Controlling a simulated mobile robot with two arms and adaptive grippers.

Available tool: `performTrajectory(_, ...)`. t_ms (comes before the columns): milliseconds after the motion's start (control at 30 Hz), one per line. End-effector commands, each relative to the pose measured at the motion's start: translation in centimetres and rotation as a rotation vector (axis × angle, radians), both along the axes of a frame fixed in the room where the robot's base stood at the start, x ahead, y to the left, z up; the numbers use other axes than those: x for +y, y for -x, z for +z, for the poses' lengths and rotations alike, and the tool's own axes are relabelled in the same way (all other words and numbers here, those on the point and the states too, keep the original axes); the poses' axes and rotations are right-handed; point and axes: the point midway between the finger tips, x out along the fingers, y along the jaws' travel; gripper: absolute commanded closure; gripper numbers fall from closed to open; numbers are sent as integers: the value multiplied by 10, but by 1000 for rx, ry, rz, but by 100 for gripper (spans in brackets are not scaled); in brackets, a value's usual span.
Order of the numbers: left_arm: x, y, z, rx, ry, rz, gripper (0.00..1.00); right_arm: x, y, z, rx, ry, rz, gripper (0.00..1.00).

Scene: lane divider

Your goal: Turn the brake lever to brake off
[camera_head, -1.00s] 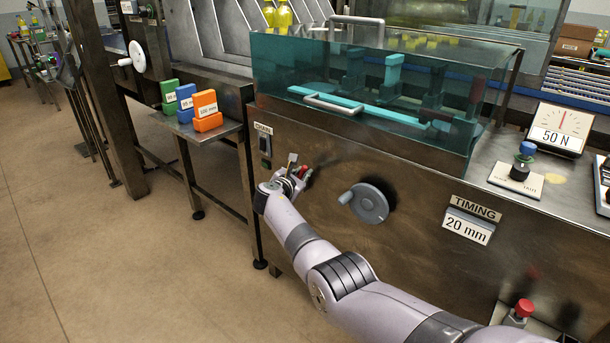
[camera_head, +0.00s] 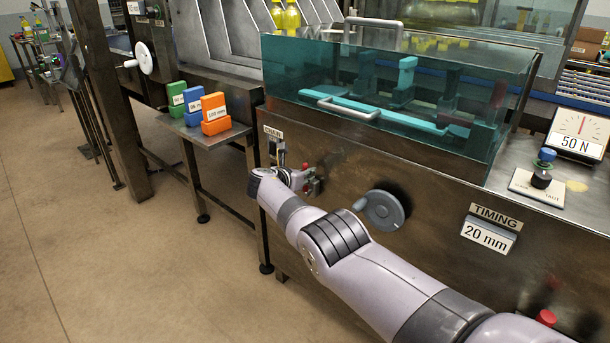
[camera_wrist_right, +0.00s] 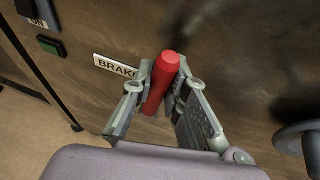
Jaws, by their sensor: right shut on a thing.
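The brake lever has a red handle (camera_wrist_right: 161,84), which stands between the fingers of my right gripper (camera_wrist_right: 163,97) in the right wrist view. The fingers are shut on it. A label reading "BRAKE" (camera_wrist_right: 114,66) is on the metal panel beside it, partly covered by a finger. In the head view my right gripper (camera_head: 301,179) is at the machine's front panel, and a little red of the lever (camera_head: 311,171) shows there. The lever's pivot and any off mark are hidden. My left gripper is not in view.
A grey handwheel (camera_head: 384,211) sticks out of the panel right of the gripper. A chain switch (camera_head: 276,152) is just above it. A side shelf (camera_head: 212,134) carries green, blue and orange blocks. A teal clear cover (camera_head: 400,110) stands above the panel.

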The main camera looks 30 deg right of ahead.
Motion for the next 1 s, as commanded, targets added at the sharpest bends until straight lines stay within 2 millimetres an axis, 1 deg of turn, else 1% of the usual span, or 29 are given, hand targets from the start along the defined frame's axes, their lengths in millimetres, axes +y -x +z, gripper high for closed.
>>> performTrajectory(333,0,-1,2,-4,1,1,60,0,-1,2,0,1,2,100)
performTrajectory(367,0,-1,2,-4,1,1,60,0,-1,2,0,1,2,84)
performTrajectory(667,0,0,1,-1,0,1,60,0,0,1,0,0,1,64)
performTrajectory(1000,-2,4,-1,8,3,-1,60,1,0,0,0,0,1,64)
